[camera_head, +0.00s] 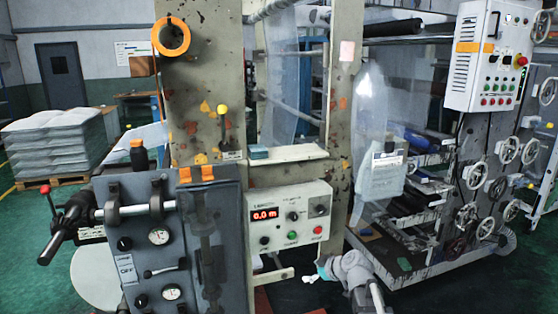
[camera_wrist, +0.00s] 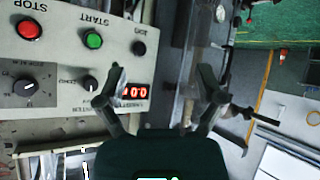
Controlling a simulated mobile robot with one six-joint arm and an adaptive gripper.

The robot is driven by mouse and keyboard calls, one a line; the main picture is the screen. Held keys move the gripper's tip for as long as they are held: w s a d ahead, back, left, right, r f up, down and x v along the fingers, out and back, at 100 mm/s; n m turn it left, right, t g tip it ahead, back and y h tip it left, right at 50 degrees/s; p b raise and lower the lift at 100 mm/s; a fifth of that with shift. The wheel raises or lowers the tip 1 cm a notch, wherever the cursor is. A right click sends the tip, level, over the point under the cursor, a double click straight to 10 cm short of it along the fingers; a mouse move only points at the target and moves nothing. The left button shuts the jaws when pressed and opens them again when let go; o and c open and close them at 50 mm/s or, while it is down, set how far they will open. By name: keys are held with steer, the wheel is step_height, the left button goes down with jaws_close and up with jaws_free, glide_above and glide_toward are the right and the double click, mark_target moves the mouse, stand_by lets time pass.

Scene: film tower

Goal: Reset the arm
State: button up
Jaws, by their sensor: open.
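My gripper (camera_wrist: 161,82) is open in the wrist view, with its two dark fingers apart and nothing between them. The control box (camera_wrist: 60,60) lies left of and behind the fingers and appears upside down there. It has a red STOP button (camera_wrist: 28,30), a green START button (camera_wrist: 93,40), black knobs and a lit red display (camera_wrist: 136,91). In the head view, part of my arm (camera_head: 355,273) shows at the bottom, right of the same control box (camera_head: 290,217), whose display reads 0.0 m. I cannot make out the gripper's fingers in the head view.
A grey lever panel (camera_head: 165,250) with gauges stands at front left. A frame with several handwheels (camera_head: 479,175) and a white switch cabinet (camera_head: 488,60) stand at right. Stacked white sacks (camera_head: 58,145) rest at far left. Green floor (camera_head: 520,270) is open at lower right.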

steer(key=s+d+f+m+g+h+p, duration=0.1)
steer(key=s+d+m+g+h+p, duration=0.1)
steer(key=s+m, duration=0.3)
steer(key=s+d+f+m+g+h+p, duration=0.1)
steer(key=s+d+m+g+h, duration=0.3)
steer(key=s, duration=1)
steer(key=m+g+h+p, duration=0.1)
steer(key=m, duration=0.1)
steer(key=shift+d+f+m+g, duration=0.25)
steer(key=shift+f+m+g, duration=0.05)
steer(key=shift+f, duration=0.05)
